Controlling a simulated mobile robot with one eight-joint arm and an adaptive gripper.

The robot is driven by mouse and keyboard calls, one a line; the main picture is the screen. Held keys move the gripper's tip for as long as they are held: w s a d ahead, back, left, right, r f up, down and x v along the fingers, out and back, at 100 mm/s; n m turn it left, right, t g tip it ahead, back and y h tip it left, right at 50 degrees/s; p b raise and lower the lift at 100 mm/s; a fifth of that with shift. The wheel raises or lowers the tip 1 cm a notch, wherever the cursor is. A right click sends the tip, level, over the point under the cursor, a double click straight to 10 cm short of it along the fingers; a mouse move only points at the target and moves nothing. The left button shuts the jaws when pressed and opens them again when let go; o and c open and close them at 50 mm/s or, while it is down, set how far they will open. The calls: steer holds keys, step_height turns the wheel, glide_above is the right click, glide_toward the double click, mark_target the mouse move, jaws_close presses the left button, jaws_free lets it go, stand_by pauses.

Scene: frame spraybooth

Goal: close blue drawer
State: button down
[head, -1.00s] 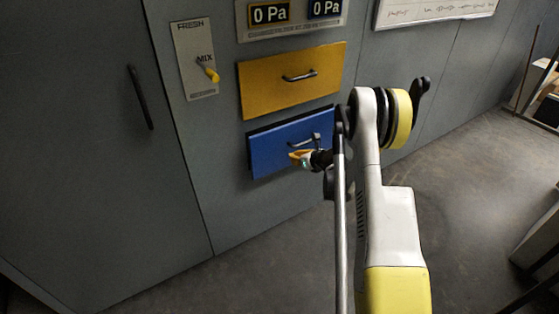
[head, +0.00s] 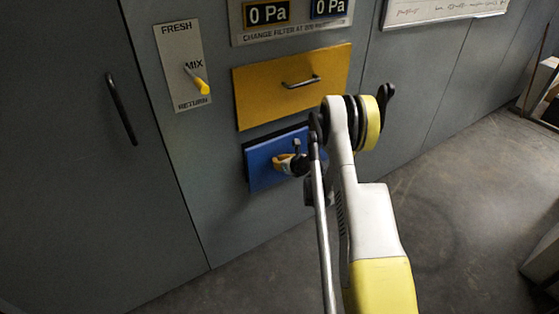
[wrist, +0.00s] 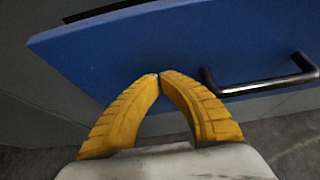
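The blue drawer (head: 262,170) is in the grey wall below the yellow drawer. Its front stands a little out from the wall, with a dark gap along its top edge. In the wrist view the blue front (wrist: 180,50) fills the upper part, with its black handle (wrist: 262,86) to the right of my fingers. My gripper (wrist: 159,76) has its yellow fingertips together with nothing between them. The tips are at or very near the drawer front, left of the handle; I cannot tell if they touch. In the head view my gripper (head: 284,163) and arm hide the drawer's right part.
The yellow drawer (head: 292,84) above sits flush with the wall. A lever panel (head: 182,68) and a tall door with a black handle (head: 121,108) are to the left.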

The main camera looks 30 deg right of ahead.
steer(key=w, duration=0.5)
steer(key=shift+w+a, duration=0.1)
steer(key=shift+w, duration=0.05)
stand_by(0.3)
